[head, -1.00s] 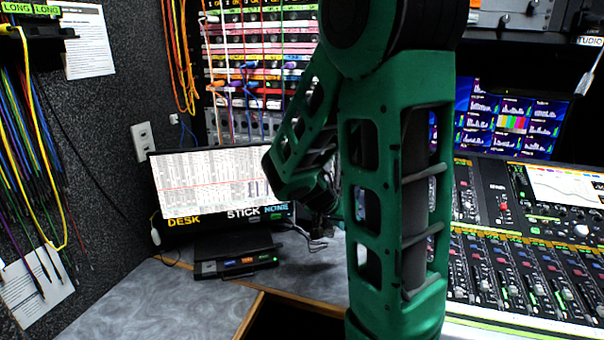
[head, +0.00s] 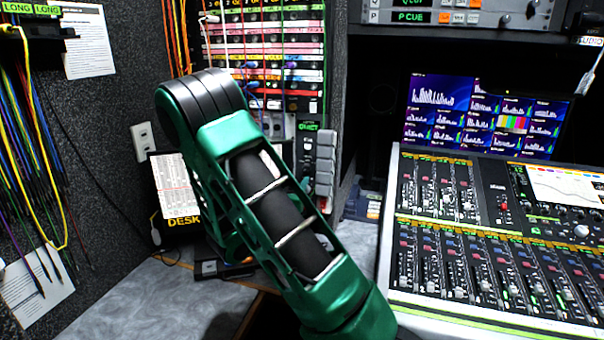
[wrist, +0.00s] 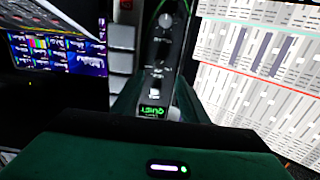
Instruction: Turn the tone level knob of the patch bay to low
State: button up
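The patch bay (head: 268,62), with coloured rows of jacks and cords, stands at the back, partly behind my arm. A narrow dark panel with a green QUIET label (head: 308,126) is at its lower right. In the wrist view this panel (wrist: 158,52) appears upside down, with an upper knob (wrist: 165,20), a lower knob (wrist: 157,71) and a small white control (wrist: 154,95). I cannot read which is the tone level knob or its setting. My green arm covers the area left of the panel in the head view. My gripper's fingers do not show in either view.
Grey buttons (head: 325,165) adjoin the panel. A mixing console (head: 480,240) and monitors (head: 485,115) fill the right. The grey desk (head: 150,300) is partly clear.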

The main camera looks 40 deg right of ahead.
aim_at(305, 168)
jog(key=x, duration=0.9)
jog(key=shift+w+d, duration=0.1)
jog(key=shift+d, duration=0.15)
jog(key=shift+c, duration=0.4)
grip_shut()
